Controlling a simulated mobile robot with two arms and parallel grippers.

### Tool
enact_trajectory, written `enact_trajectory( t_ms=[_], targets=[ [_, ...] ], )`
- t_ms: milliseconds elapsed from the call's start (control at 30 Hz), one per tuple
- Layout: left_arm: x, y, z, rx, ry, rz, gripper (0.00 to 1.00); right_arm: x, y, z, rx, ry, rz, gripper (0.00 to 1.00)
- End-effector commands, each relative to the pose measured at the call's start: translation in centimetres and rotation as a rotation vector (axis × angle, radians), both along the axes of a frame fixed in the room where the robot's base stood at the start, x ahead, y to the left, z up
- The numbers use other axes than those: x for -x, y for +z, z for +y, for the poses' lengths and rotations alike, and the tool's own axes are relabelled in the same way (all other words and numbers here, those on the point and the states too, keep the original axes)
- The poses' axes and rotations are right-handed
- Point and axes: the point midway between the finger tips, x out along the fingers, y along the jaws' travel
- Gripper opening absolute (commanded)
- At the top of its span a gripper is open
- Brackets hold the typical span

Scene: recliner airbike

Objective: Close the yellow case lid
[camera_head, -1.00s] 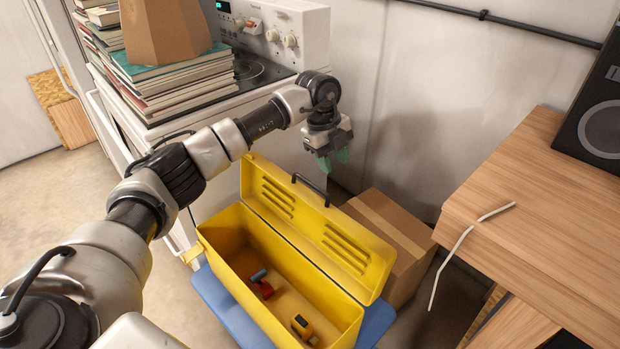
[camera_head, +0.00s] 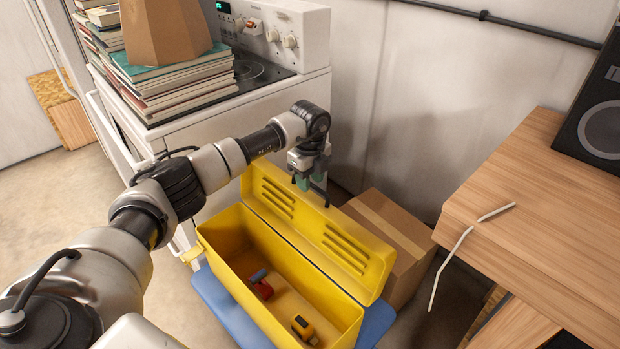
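The yellow case (camera_head: 225,262) stands open on a blue surface, with its long side running from upper left to lower right. Its slotted lid (camera_head: 335,246) stands raised along the far side, with a dark handle (camera_head: 318,192) on its top edge. Inside the case lie a red and blue item (camera_head: 261,284) and a yellow and black item (camera_head: 303,328). My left gripper (camera_head: 308,184) points down at the lid's top edge, close to the handle, which it partly hides. I cannot tell whether it touches the lid or how wide its greenish fingertips stand. My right gripper is not in view.
A cardboard box (camera_head: 405,240) stands right behind the lid. A white stove (camera_head: 250,105) stacked with books (camera_head: 175,80) is at the back left. A wooden desk (camera_head: 545,215) with a white cable and a black speaker (camera_head: 598,120) is at the right.

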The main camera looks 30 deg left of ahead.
Motion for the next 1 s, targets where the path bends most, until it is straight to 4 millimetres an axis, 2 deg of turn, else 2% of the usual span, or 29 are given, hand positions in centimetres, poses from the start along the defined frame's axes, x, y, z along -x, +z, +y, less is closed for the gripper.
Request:
enact_trajectory(
  t_ms=[267, 500, 533, 1000],
  targets=[
    [-0.01, -0.16, -0.04, 0.0, -0.001, 0.0, 0.38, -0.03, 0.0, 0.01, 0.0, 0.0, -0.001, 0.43],
    [-0.01, -0.13, -0.03, 0.0, -0.001, -0.001, 0.03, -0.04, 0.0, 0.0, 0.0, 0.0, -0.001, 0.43],
    [-0.01, -0.13, -0.04, 0.0, -0.001, -0.001, 0.0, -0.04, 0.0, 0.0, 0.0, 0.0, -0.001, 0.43],
    [-0.09, 0.07, -0.01, 0.01, -0.002, -0.031, 0.0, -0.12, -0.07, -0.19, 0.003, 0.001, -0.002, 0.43]
  ],
)
